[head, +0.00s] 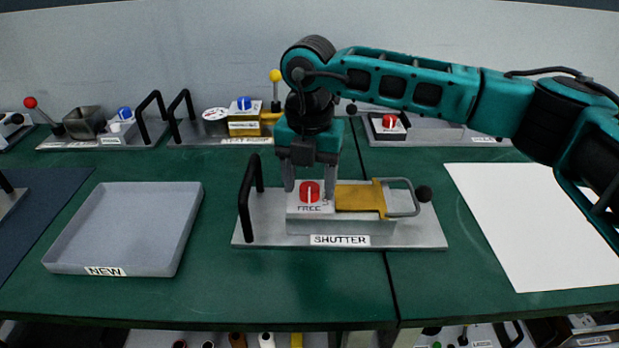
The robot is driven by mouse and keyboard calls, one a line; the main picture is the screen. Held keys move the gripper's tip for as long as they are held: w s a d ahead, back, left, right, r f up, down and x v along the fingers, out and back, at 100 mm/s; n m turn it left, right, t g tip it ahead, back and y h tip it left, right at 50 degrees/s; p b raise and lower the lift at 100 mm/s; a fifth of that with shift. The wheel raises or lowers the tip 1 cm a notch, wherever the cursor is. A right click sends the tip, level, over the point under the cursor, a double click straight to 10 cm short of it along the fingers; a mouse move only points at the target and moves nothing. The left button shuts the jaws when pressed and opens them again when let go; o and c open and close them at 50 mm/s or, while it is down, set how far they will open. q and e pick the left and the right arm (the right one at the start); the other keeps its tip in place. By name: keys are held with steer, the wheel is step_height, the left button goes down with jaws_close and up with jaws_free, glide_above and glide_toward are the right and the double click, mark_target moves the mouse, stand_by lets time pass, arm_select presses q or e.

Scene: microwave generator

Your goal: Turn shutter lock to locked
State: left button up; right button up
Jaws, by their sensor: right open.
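The shutter module (265,233) is a grey plate labelled SHUTTER in the middle of the green table. Its lock is a red round knob (309,192) with a white pointer line, on a grey block with FREE printed below the knob. The pointer stands about upright. A brass slide (360,197) with a grey loop and a black ball end sits to the right of the knob. My right gripper (310,187) points down over the knob with its fingers open, one on each side of it; I cannot tell whether they touch. My left gripper is not in view.
A black handle (249,197) rises at the module's left end, close to my gripper. A grey tray (125,230) labelled NEW lies left, and a white sheet (540,220) right. Other modules with knobs and levers (240,125) line the back. The front strip of table is clear.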

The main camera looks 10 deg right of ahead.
steer(key=c, duration=1)
steer(key=shift+c, duration=0.2)
